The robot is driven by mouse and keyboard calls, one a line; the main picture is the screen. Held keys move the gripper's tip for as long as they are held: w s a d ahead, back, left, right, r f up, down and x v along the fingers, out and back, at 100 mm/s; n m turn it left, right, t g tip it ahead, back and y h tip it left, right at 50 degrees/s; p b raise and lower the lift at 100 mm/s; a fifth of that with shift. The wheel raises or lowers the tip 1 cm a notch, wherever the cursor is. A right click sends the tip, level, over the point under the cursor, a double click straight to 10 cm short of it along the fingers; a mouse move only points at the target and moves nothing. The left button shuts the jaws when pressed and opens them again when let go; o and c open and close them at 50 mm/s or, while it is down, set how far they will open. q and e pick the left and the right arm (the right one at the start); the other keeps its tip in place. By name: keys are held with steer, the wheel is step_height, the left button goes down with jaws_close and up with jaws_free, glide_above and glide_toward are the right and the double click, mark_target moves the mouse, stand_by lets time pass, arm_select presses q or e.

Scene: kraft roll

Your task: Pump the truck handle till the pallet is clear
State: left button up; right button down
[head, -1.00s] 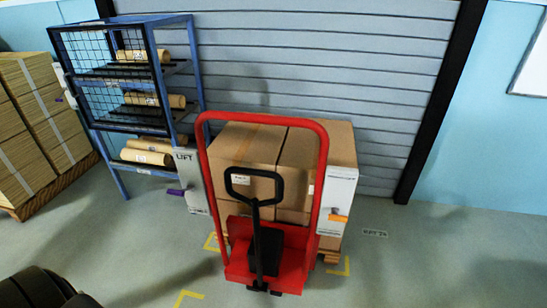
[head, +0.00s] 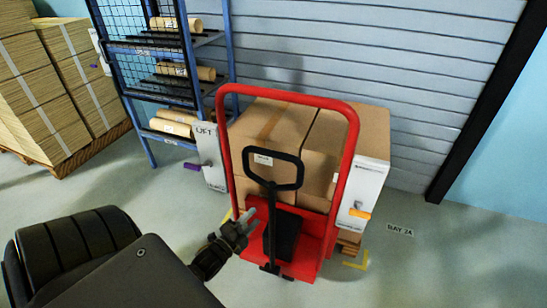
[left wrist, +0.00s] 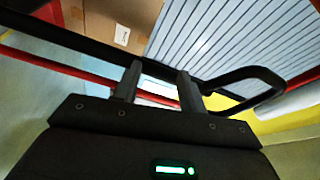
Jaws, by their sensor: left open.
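A red pallet truck (head: 312,232) with a tall red tube frame stands in the middle of the head view. Its black pump handle (head: 273,186) rises in front, with a loop grip at the top. Stacked cartons (head: 330,130) stand behind the frame on a wooden pallet (head: 348,240), which is mostly hidden; I cannot tell its gap from the floor. My left gripper (head: 243,222) is open, left of the handle shaft and below the loop. In the left wrist view, the black handle (left wrist: 250,80) crosses beyond the open fingers (left wrist: 160,80); I see no grip on it.
A blue wire-sided rack (head: 160,50) with kraft rolls stands behind left, and strapped stacks (head: 55,90) are farther left. A grey shutter (head: 400,50) closes off the back. Floor right of the truck, by the bay label (head: 400,229), is clear.

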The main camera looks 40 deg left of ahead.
mark_target(271, 156)
arm_select(q)
step_height(271, 156, up, 19)
steer(key=s+d+m+t+h, duration=0.1)
steer(key=d+m+t+h, duration=0.1)
steer(key=m+t+h, duration=0.4)
steer(key=w+r, duration=0.1)
steer(key=w, duration=0.1)
steer(key=w+r+y+p, duration=0.1)
steer(key=w+r, duration=0.1)
steer(key=w, duration=0.1)
steer(key=w+r+y+p, duration=0.1)
steer(key=w+r, duration=0.1)
steer(key=w, duration=0.1)
steer(key=shift+w+d+r+m+g, duration=0.1)
steer(key=shift+d+r+m+g, duration=0.1)
steer(key=shift+d+m+g, duration=0.15)
steer(key=shift+w+d+r, duration=0.1)
steer(key=shift+w+r, duration=0.05)
steer(key=shift+w, duration=0.25)
arm_select(e)
steer(key=shift+s+a+r, duration=0.35)
steer(key=shift+a+r, duration=0.25)
steer(key=shift+r, duration=0.2)
arm_select(q)
jaws_close()
arm_select(e)
steer(key=shift+d, duration=0.15)
